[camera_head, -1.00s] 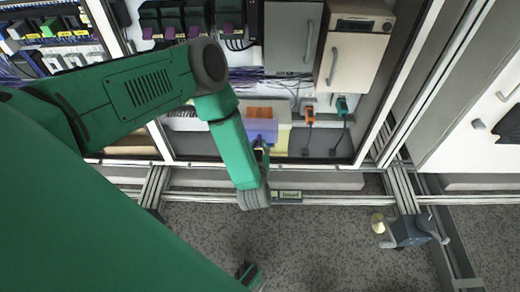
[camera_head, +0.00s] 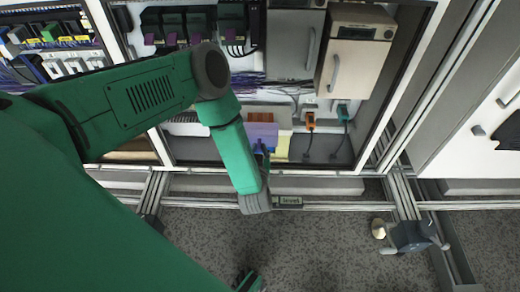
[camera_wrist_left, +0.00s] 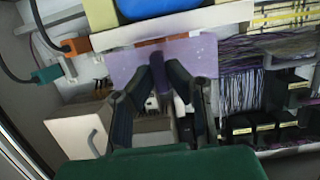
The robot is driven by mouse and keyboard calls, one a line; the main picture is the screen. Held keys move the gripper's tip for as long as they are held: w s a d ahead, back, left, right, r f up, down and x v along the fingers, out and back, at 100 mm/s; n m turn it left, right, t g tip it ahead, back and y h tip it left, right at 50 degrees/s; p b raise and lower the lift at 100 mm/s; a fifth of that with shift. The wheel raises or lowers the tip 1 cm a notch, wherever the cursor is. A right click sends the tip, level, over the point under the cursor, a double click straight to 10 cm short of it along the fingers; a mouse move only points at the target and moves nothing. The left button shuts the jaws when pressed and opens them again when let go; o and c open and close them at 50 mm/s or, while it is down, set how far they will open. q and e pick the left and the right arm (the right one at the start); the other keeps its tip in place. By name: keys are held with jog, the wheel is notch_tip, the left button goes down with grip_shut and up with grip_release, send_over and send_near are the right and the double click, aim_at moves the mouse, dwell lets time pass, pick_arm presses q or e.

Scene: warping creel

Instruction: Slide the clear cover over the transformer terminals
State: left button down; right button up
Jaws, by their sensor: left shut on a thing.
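The clear cover (camera_head: 263,131), a violet-tinted see-through plate, is at the transformer in the cabinet's lower middle. My left gripper (camera_head: 263,150) reaches it from the front; its fingertips are partly hidden behind the wrist. In the left wrist view the left gripper (camera_wrist_left: 164,66) is shut on a narrow violet part of the cover (camera_wrist_left: 127,65). The transformer (camera_head: 281,148) shows yellow beside the cover, with orange terminals (camera_head: 262,117) beyond it. In the wrist view its yellow body (camera_wrist_left: 101,14) and blue part are at the top. I cannot tell whether the cover touches the terminals.
An orange plug (camera_head: 310,121) and a green plug (camera_head: 343,113) with dark cables are right of the transformer. A beige unit (camera_head: 354,62) stands behind them. Violet wiring runs behind the terminals. The grey floor in front is mostly clear.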

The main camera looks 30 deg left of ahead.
aim_at(260, 131)
pick_arm(q)
jog(key=shift+d, duration=0.1)
dwell(0.3)
jog(key=shift+w+a, duration=0.5)
jog(key=shift+a, duration=0.05)
jog(key=shift+w+a+b, duration=0.15)
jog(key=shift+w+b, duration=0.15)
jog(key=shift+w, duration=0.2)
jog(key=shift+w+a+b, duration=0.3)
jog(key=shift+w+a, duration=0.2)
jog(key=shift+w, duration=0.35)
jog(key=shift+w+a+b, duration=0.3)
jog(key=shift+w+a, duration=0.15)
jog(key=shift+w, duration=0.35)
jog(key=shift+w+a, duration=0.5)
jog(key=shift+w, duration=0.3)
